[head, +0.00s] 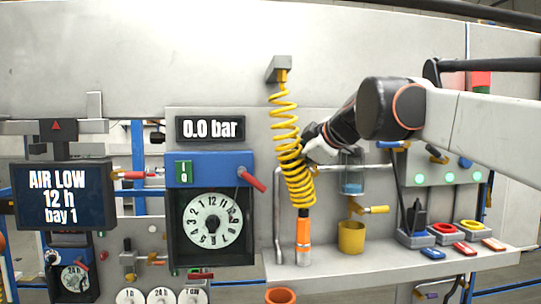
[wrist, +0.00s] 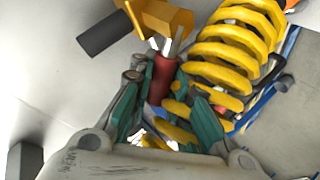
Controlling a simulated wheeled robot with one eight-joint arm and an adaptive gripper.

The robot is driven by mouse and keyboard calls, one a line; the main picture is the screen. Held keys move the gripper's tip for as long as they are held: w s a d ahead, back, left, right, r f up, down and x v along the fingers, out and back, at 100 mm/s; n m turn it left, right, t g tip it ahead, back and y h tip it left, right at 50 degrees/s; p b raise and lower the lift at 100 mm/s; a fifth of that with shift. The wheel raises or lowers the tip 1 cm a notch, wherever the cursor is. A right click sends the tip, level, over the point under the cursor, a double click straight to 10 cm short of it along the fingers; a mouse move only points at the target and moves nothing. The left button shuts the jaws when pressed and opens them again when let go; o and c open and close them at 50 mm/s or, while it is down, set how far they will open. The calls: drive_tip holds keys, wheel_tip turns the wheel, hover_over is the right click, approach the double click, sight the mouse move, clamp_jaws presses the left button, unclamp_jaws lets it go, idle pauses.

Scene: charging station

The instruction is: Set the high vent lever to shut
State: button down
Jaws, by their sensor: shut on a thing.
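In the wrist view, a red lever grip (wrist: 161,82) with a metal stem lies between the teal fingers of my gripper (wrist: 163,100). The gripper is shut on it. I take it to be the high vent lever; no label shows. A yellow valve body (wrist: 168,18) with a dark stub (wrist: 103,35) sits just beyond the grip. In the head view, my gripper (head: 312,142) is at the right side of the yellow coiled hose (head: 287,150). The fingertips and the lever are hidden there, so the lever's setting cannot be told.
The coiled hose also shows beside and under the fingers in the wrist view (wrist: 235,50). Below it hangs an orange tool (head: 303,232). The display (head: 210,129) reads 0.0 bar.

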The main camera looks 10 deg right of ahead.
drive_tip(key=shift+a+f+n+h+b, duration=0.3)
drive_tip(key=shift+f+n+h, duration=0.5)
drive_tip(key=shift+n+h, duration=0.3)
drive_tip(key=shift+a+f+n+h+b, duration=0.15)
drive_tip(key=shift+a+f+n+h, duration=0.15)
drive_tip(key=shift+f+n+h, duration=0.8)
drive_tip(key=shift+r+h, duration=0.2)
drive_tip(key=shift+h, duration=0.1)
drive_tip(key=c, duration=1.5)
unclamp_jaws()
drive_tip(key=shift+s, duration=0.15)
drive_tip(key=v, duration=1.2)
drive_tip(key=shift+d+r, duration=0.1)
drive_tip(key=shift+r, duration=0.05)
